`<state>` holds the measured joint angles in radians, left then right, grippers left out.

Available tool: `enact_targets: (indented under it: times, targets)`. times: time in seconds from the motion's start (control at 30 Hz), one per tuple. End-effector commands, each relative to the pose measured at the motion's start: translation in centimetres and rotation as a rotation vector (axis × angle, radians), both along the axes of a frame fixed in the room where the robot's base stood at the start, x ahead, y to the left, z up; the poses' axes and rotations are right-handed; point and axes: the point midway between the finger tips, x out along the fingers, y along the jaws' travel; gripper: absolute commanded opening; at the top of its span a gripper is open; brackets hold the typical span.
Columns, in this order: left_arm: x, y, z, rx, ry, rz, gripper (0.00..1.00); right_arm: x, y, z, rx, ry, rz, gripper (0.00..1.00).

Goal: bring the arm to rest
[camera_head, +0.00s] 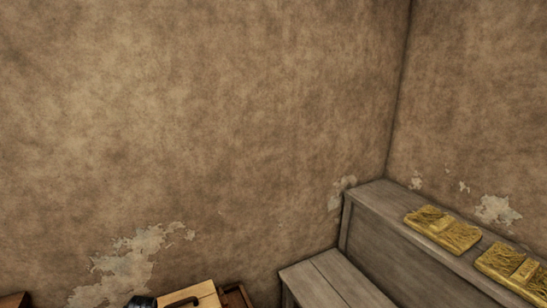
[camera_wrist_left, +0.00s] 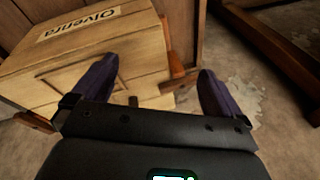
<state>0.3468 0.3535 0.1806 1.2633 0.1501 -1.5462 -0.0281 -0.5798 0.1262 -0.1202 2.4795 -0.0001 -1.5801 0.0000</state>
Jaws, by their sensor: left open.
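My left gripper (camera_wrist_left: 158,68) shows in the left wrist view with its two dark purple fingers spread wide apart. Nothing is held between them. A pale wooden crate (camera_wrist_left: 80,52) with a white lettered label is beyond the fingers, at upper left; its distance from them is hard to judge. In the head view a small dark piece (camera_head: 141,301) at the bottom edge may be part of my left arm, but too little shows to be sure. My right gripper is in neither view.
The head view shows mostly bare plaster wall. A light wooden box top (camera_head: 203,291) with a dark handle shows at the bottom. A grey wooden bench (camera_head: 330,283) and a ledge with yellow bundles (camera_head: 442,228) stand right.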

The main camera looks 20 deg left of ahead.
Motion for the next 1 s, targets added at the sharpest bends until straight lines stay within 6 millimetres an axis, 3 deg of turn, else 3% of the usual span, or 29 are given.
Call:
enact_targets:
  times: [0.1, 0.23, 0.4, 0.5, 0.8, 1.0]
  targets:
    - [-3.3, -6.3, -1.8, 0.022, -0.004, -0.15, 1.0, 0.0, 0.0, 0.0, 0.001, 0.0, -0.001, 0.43]
    - [-7.7, -13.6, -2.3, 0.006, -0.026, -0.302, 1.0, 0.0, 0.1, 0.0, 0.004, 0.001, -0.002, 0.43]
    - [-14.1, -22.0, -0.9, -0.053, -0.067, -0.455, 1.0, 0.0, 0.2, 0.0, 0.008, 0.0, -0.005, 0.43]
    - [-17.2, -25.4, 0.6, -0.091, -0.093, -0.513, 1.0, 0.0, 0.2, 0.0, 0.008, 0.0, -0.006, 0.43]
    - [-24.7, -32.3, 6.3, -0.203, -0.17, -0.609, 1.0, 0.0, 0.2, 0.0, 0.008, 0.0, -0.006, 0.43]
    - [-24.3, -32.1, 11.2, -0.197, -0.171, -0.609, 1.0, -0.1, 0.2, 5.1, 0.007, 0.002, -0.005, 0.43]
